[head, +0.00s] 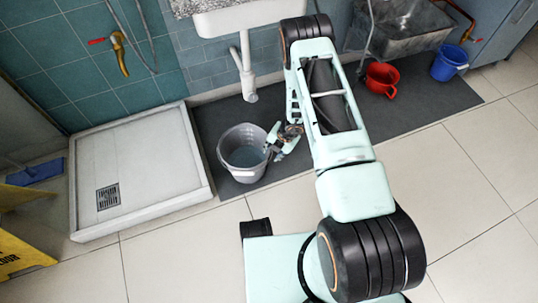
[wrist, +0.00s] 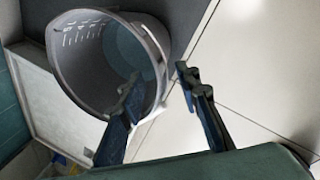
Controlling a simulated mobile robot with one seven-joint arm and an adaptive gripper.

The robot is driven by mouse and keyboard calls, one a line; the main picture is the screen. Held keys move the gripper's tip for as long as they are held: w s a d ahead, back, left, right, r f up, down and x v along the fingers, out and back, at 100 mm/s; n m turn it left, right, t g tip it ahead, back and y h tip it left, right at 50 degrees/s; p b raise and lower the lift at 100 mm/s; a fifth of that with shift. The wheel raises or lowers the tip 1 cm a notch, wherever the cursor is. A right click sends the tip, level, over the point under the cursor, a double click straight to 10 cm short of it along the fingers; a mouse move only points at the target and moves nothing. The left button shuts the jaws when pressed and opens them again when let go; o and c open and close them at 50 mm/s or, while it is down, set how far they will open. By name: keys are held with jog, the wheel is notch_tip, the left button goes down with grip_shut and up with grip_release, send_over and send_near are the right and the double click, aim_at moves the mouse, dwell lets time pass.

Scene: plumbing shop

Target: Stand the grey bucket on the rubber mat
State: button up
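The grey bucket (head: 232,158) appears upright over the left end of the dark rubber mat (head: 425,105) in the head view, close to the mat's front edge. Its base looks to be on the mat, though contact is hard to judge. My gripper (head: 272,142) is at the bucket's right rim. In the wrist view my gripper (wrist: 158,82) has its fingers apart, one over the bucket's mouth and one outside the rim, with a gap to the wall.
A white shower tray (head: 150,150) with a drain lies left of the mat. A red bucket (head: 381,80) and a blue bucket (head: 449,63) stand near the steel sink (head: 405,30). A white basin (head: 250,17) with its drain pipe hangs behind. A yellow sign (head: 20,255) is far left.

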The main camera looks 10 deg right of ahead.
jog(key=shift+p+v, duration=0.3)
jog(key=shift+v, duration=1.25)
